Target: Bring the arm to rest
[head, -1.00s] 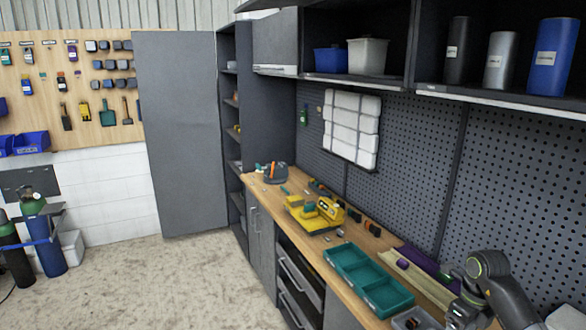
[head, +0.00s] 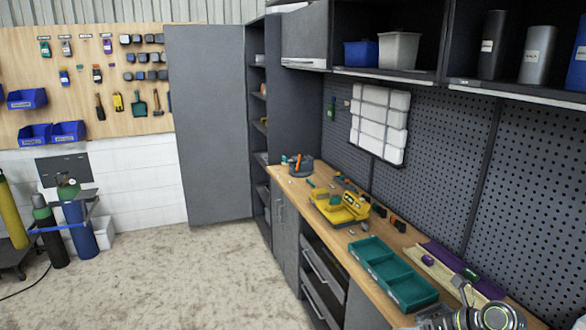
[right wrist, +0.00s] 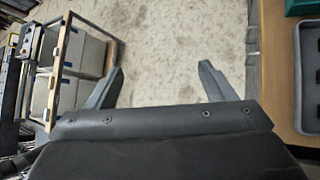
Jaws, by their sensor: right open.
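My right gripper (right wrist: 158,88) shows in the right wrist view with its two fingers wide apart and nothing between them. Speckled floor lies beneath it, and the wooden workbench edge (right wrist: 275,75) is to its right. In the head view part of my right arm shows at the bottom right corner, over the near end of the bench; its fingertips cannot be made out there. My left gripper is in neither view.
A shelf with bins (head: 398,50) hangs above. Gas cylinders (head: 78,222) stand at left. The floor (head: 170,280) between is clear.

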